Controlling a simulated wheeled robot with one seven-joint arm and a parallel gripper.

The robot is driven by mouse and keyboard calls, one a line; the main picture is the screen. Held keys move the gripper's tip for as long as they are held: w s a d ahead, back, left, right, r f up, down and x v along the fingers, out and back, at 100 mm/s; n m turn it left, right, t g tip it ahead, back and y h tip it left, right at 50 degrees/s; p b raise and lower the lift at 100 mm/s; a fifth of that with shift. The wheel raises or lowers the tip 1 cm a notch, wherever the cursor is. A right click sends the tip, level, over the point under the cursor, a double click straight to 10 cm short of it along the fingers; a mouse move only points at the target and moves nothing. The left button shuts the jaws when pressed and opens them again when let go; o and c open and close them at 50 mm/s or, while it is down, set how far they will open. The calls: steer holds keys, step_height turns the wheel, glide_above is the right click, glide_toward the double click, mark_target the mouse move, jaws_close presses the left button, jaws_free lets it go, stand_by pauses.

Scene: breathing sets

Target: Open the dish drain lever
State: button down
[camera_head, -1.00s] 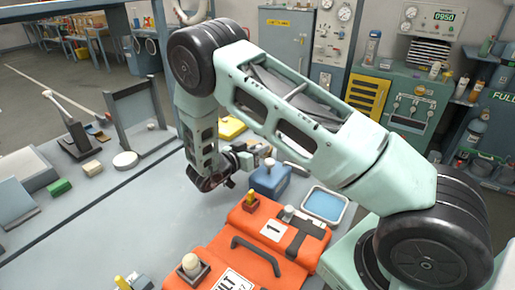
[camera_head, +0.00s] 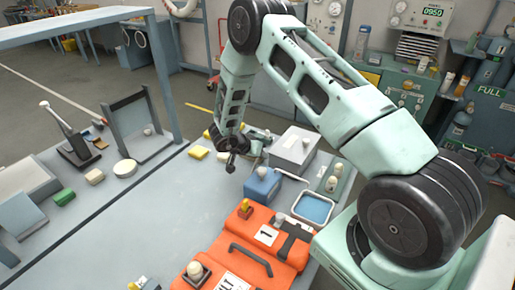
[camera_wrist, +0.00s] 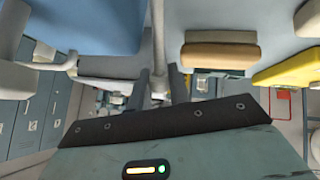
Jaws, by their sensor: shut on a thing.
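A white-rimmed dish (camera_head: 332,220) with blue liquid sits on the bench beside a blue box (camera_head: 262,186). In the wrist view my two dark fingers (camera_wrist: 161,88) are closed around a pale upright rod (camera_wrist: 158,45), which looks like the lever. The blue box (camera_wrist: 85,22) fills the upper left there. I cannot tell from the head view how the rod joins the dish.
A grey box (camera_head: 293,150) stands right behind the blue box. Orange cases (camera_head: 250,250) lie in front. The bench middle is clear.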

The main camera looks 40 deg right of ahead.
steer(key=shift+y+p, duration=0.45)
steer(key=shift+y, duration=0.15)
steer(key=c, duration=1.3)
jaws_free()
steer(key=shift+c, duration=0.2)
steer(key=b+v, duration=0.3)
steer(key=v, duration=1.4)
steer(key=shift+w+r, duration=0.15)
steer(key=shift+w, duration=0.1)
